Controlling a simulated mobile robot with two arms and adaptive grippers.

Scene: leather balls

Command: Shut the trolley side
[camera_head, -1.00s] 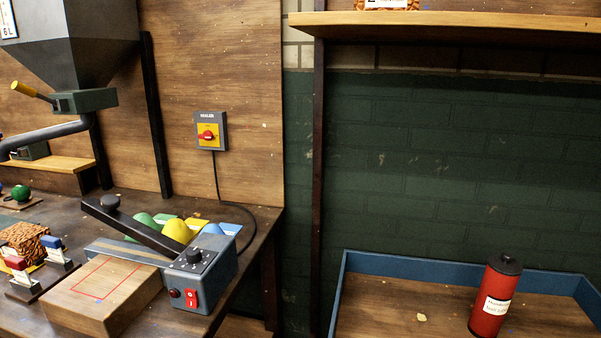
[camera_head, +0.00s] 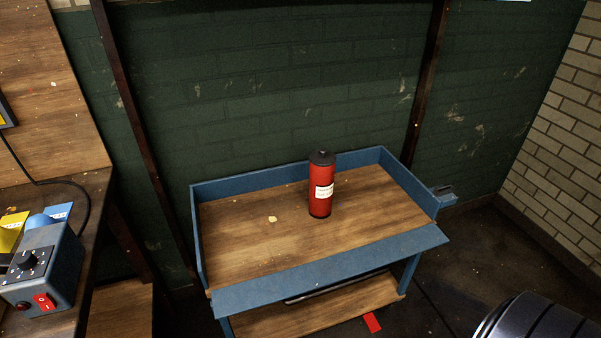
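A blue-framed trolley (camera_head: 250,228) with a wooden top stands in the middle of the head view. Its back and both end walls stand up. The near blue side flap (camera_head: 335,272) is folded outward and slopes down along the front edge, so that side is open. A red canister (camera_head: 320,198) with a black lid and white label stands upright on the trolley top, towards the back. Neither gripper shows in the head view.
A workbench at the left carries a blue sealer box (camera_head: 43,268) with a red switch. A lower wooden shelf (camera_head: 330,306) lies under the trolley top. A red piece (camera_head: 372,322) lies on the floor below. A dark rounded object (camera_head: 540,322) fills the lower right corner.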

